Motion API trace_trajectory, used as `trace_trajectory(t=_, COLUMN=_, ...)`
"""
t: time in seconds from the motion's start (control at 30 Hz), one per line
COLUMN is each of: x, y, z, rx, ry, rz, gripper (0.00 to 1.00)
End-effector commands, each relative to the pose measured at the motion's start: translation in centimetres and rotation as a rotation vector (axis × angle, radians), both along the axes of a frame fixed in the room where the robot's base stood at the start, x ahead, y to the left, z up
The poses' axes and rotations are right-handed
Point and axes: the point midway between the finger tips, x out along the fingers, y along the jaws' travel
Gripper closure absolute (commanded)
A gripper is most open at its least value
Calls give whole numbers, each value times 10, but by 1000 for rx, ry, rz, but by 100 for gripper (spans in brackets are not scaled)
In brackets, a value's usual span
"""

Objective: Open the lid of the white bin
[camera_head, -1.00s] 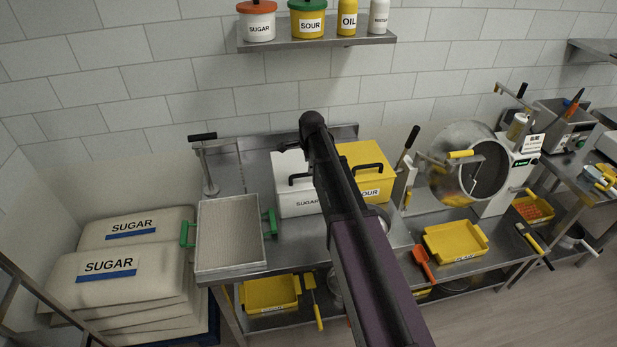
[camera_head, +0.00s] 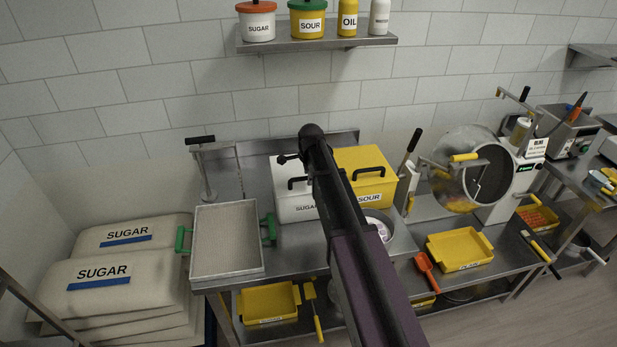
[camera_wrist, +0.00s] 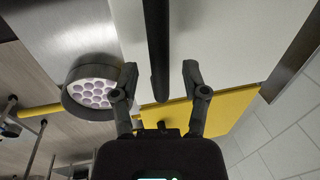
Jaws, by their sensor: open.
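The white bin (camera_head: 285,205), labelled SUGAR, stands on the steel counter left of the yellow bin (camera_head: 365,163), labelled SOUR. Its lid is shut, with a black handle (camera_head: 297,183) on top; my arm covers the bin's right part. In the wrist view the white lid (camera_wrist: 235,40) fills much of the upper picture, and the black bar handle (camera_wrist: 156,45) runs between my fingers. My gripper (camera_wrist: 160,70) is open, one finger on each side of the handle, with visible gaps. I cannot tell its exact height over the lid. In the head view my arm mostly hides the gripper.
A tray with green handles (camera_head: 226,240) lies left of the bin. A round pot (camera_wrist: 92,85) with pale round shapes inside is close by. A shelf (camera_head: 320,42) with containers hangs above. A drum machine (camera_head: 475,170) stands at right; sugar sacks (camera_head: 115,275) are at left.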

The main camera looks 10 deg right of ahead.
Motion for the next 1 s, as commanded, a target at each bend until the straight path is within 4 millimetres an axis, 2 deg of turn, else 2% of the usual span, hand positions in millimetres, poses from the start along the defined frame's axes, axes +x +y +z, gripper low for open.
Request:
trace_trajectory(t=0.13, x=0, y=0, z=0, rx=0, ry=0, rz=0, gripper=42)
trace_trajectory(t=0.3, x=0, y=0, z=0, rx=0, ry=0, rz=0, gripper=92)
trace_trajectory(t=0.33, x=0, y=0, z=0, rx=0, ry=0, rz=0, gripper=100)
trace_trajectory(t=0.77, x=1, y=5, z=4, rx=1, ry=13, rz=6, gripper=100)
trace_trajectory(t=1.0, x=6, y=24, z=16, rx=2, ry=58, rz=29, gripper=100)
